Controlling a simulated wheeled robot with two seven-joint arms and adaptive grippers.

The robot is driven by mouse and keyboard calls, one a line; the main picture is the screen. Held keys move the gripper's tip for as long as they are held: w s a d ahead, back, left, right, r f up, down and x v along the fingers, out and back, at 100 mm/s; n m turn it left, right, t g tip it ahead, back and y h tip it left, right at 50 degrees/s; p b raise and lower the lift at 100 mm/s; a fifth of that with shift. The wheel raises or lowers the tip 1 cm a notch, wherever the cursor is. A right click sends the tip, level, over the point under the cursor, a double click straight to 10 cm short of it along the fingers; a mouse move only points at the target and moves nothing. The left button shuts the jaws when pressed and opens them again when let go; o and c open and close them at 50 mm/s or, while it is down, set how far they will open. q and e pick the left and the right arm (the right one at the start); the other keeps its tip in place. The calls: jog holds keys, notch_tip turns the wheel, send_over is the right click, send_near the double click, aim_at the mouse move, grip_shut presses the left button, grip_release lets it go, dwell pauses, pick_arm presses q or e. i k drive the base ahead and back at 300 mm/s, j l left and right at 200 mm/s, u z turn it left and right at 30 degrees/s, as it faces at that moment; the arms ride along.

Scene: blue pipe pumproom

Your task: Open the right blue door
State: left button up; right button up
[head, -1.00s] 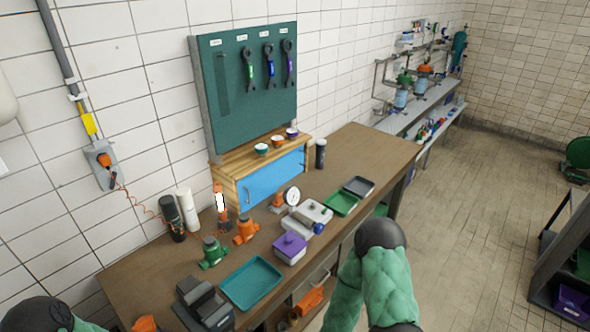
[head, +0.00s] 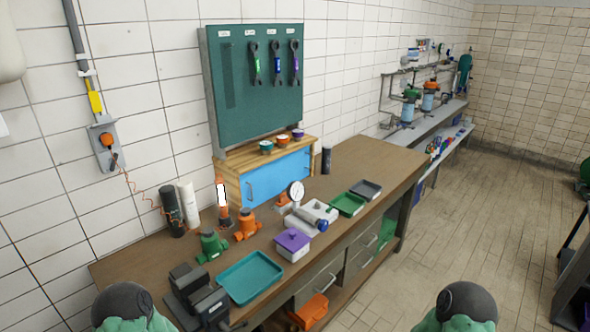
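A small wooden cabinet (head: 232,187) stands on the workbench against the tiled wall, below the green tool board. Its front is blue and looks closed. A handle shows near the left end of the blue front, and a thin upright piece shows at its right end. The right part of the front, the right blue door (head: 293,172), is seen at a slant. I cannot make out the seam between doors. Only dark, rounded joints and green-covered parts of my two arms show at the bottom edge. Neither gripper is in view.
On the workbench (head: 120,268), a dial gauge (head: 297,192), orange and green jacks, a purple-lidded box (head: 292,244) and a teal tray (head: 250,277) stand before the cabinet. A dark cylinder (head: 326,160) stands right of it. Open floor lies at right.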

aim_at(295, 166)
jog(key=i+l+z, duration=0.2)
jog(key=i, duration=0.2)
jog(key=i+z, duration=0.25)
jog(key=i, duration=0.2)
jog(key=i+l, duration=0.25)
jog(key=i, duration=0.25)
jog(key=i+l+u, duration=0.1)
jog(key=l+u, duration=1.05)
jog(key=l, duration=0.25)
